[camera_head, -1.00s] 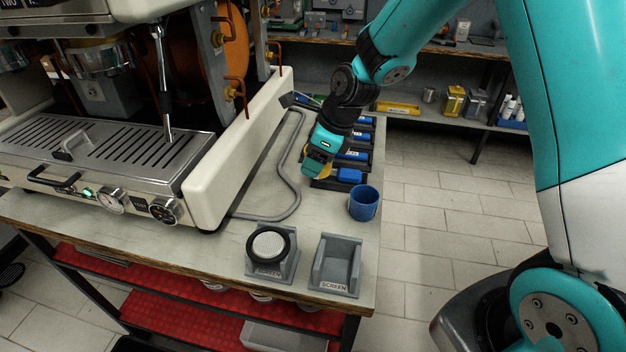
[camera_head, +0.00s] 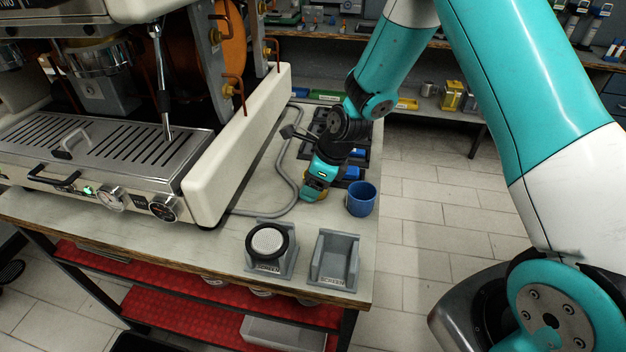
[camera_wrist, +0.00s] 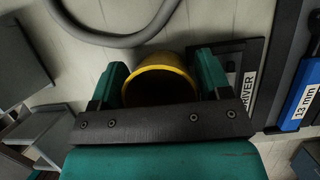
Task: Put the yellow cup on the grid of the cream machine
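The yellow cup (camera_wrist: 160,72) is between the two fingers of my gripper (camera_wrist: 160,85) in the wrist view, its open mouth showing a dark inside. The fingers lie close against its sides. In the head view my gripper (camera_head: 314,192) is over the table, left of the blue cup, and only a little yellow of the cup (camera_head: 312,197) shows below it. I cannot tell whether the cup touches the table. The cream machine (camera_head: 236,150) stands to the left, with its slotted metal grid (camera_head: 120,146) in front.
A blue cup (camera_head: 361,200) stands close to the right of my gripper. Two grey screen holders (camera_head: 335,262) stand at the front; the left one holds a round screen (camera_head: 268,241). A grey hose (camera_head: 290,185) lies between gripper and machine. Tool trays (camera_head: 356,172) lie behind.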

